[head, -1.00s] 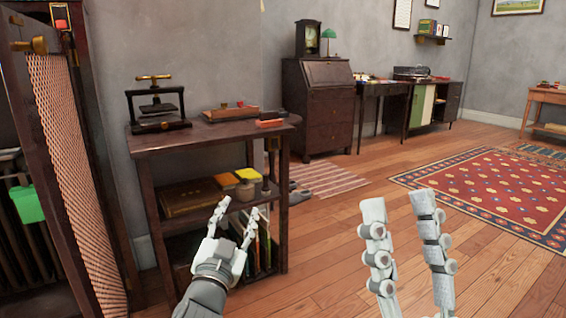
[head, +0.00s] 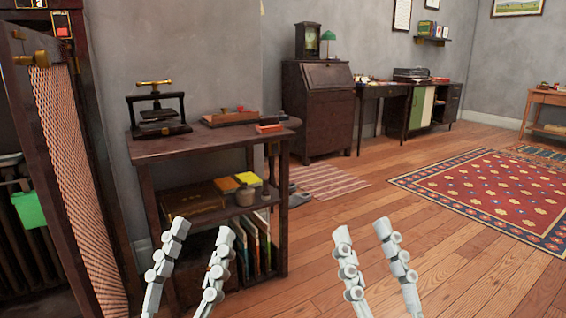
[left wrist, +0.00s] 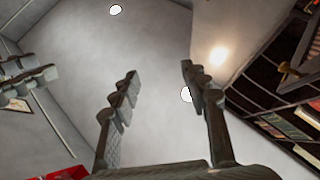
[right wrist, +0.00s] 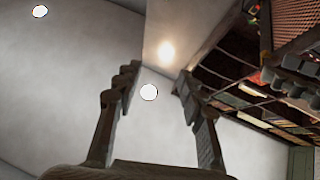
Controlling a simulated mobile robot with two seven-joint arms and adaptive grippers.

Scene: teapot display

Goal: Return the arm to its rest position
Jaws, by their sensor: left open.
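My left gripper (head: 203,233) is at the bottom of the head view, in front of the dark side table. It points up, with its two fingers apart and nothing between them. Its open fingers also show in the left wrist view (left wrist: 158,80), against the ceiling. My right gripper (head: 361,231) stands to its right over the wooden floor, fingers up and apart, empty. Its fingers also show apart in the right wrist view (right wrist: 158,75). Both grippers are clear of the furniture as far as I can see.
The dark side table (head: 205,143) carries a small black press (head: 157,112) and a wooden tray (head: 229,118). A mesh door (head: 75,180) stands open at left. Floor at right is free up to the red rug (head: 490,195).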

